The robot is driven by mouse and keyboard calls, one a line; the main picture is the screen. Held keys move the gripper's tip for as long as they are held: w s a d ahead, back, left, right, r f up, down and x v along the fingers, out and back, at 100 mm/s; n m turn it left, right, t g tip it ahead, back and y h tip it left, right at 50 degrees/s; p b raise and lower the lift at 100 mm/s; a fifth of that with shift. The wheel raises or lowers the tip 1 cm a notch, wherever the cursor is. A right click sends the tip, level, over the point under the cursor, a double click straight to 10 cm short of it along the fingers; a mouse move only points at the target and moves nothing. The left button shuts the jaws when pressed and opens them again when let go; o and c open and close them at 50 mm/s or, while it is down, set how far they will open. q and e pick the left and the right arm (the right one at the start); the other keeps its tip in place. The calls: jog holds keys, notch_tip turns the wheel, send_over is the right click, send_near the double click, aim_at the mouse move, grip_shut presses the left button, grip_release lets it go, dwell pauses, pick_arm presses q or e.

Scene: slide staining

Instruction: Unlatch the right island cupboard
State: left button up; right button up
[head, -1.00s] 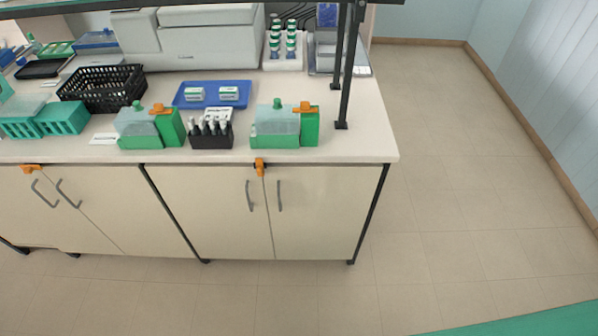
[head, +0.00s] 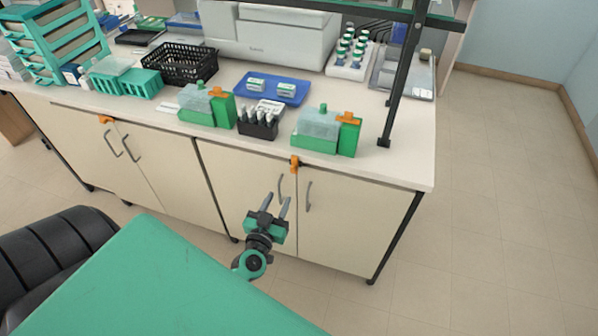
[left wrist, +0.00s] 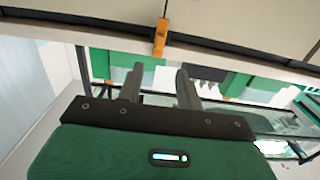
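The right island cupboard (head: 346,228) has two cream doors with grey bar handles. An orange latch (head: 294,164) sits at the top where its doors meet, just under the counter edge. The latch also shows upright at the top of the left wrist view (left wrist: 160,36). Both doors look closed. My left gripper (head: 277,204) is in front of the left door, lower than the latch in the head view and apart from it. Its fingers (left wrist: 159,88) are spread with nothing between them. My right gripper is not in view.
The counter (head: 408,172) overhangs the doors. It carries green staining boxes (head: 318,132), a black vial rack (head: 257,124), a blue tray (head: 290,94) and a black basket (head: 180,64). A black shelf post (head: 401,85) rises near the right end. Floor to the right is clear.

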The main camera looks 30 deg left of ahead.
aim_at(292, 171)
pick_arm(q)
jog(key=x, duration=1.2)
jog(key=shift+p, duration=0.4)
grip_shut()
